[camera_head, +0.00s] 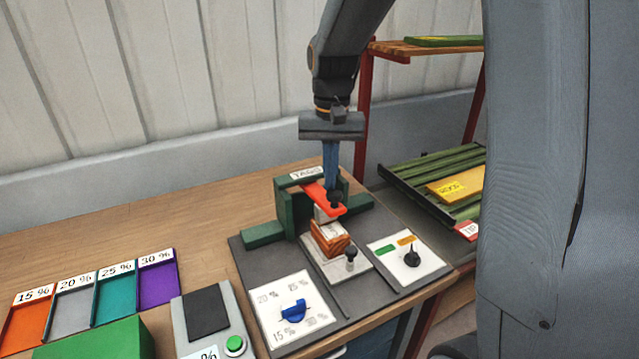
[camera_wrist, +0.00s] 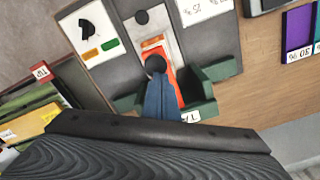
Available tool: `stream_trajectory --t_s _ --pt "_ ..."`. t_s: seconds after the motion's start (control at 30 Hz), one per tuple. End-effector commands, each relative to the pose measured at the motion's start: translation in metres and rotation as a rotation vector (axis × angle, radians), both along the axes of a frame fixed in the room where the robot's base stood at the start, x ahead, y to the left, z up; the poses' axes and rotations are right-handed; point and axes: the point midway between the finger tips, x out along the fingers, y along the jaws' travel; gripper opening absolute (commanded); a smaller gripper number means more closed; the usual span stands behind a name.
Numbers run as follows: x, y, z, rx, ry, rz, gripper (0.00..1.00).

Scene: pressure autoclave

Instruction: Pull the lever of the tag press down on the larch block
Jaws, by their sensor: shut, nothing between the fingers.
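The tag press is a dark green frame (camera_head: 290,210) labelled TAGS, on a grey board. Its orange-red lever (camera_head: 316,194) points forward and ends in a black knob (camera_head: 335,197). The lever (camera_wrist: 172,90) and knob (camera_wrist: 155,65) also show in the wrist view. The larch block (camera_head: 330,243) sits below the lever's front end with a white tag on top. I cannot tell whether the press head touches it. My gripper (camera_head: 332,186) has shut blue fingers pointing down, with tips at the lever beside the knob; in the wrist view its fingers (camera_wrist: 160,88) overlap the lever. Contact is unclear.
A blue dial (camera_head: 293,310) and a black knob panel (camera_head: 411,258) flank the block's holder. A grey box with a green button (camera_head: 235,345) and coloured percent trays (camera_head: 110,290) lie left. A rack of green slats (camera_head: 430,172) stands right. The wooden bench behind the press is clear.

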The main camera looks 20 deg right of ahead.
Motion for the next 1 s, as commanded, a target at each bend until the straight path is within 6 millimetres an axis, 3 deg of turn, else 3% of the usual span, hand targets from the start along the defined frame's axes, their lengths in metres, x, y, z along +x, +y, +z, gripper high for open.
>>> stream_trajectory --t_s 1.0 --pt "-0.001 0.0 0.076 -0.001 0.001 0.0 0.0"
